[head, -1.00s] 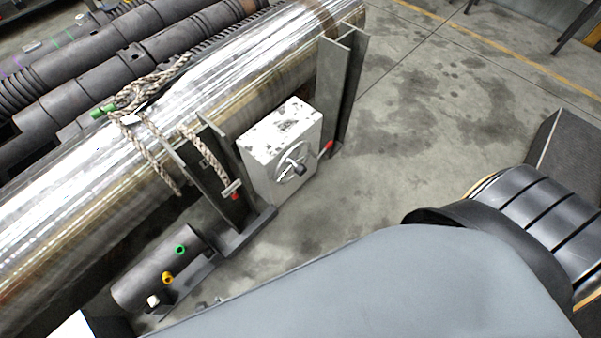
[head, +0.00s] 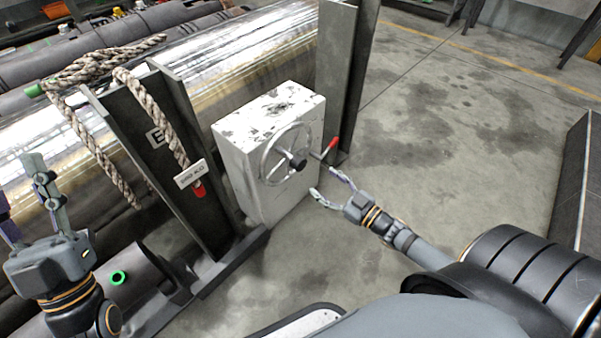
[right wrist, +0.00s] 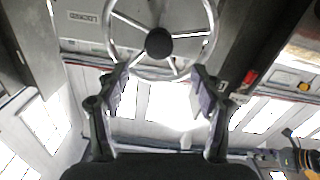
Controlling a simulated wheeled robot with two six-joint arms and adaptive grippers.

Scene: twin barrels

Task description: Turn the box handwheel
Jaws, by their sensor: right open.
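The white box (head: 235,155), with worn dark patches on top, stands on the floor beside the big shiny barrel. Its metal handwheel (head: 268,163) with a dark hub faces me. My right gripper (head: 330,185) is open and empty, just right of and below the wheel. In the right wrist view the handwheel (right wrist: 160,45) lies ahead, its hub between and beyond my open fingertips (right wrist: 161,84); touch cannot be told. My left gripper (head: 26,207) is open and empty at the left edge, in front of the barrel.
A red-tipped lever (head: 332,144) sticks out at the box's right side. Dark steel posts (head: 165,165) flank the box; a rope (head: 150,105) with a tag hangs on the left one. The floor (head: 440,130) to the right is open.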

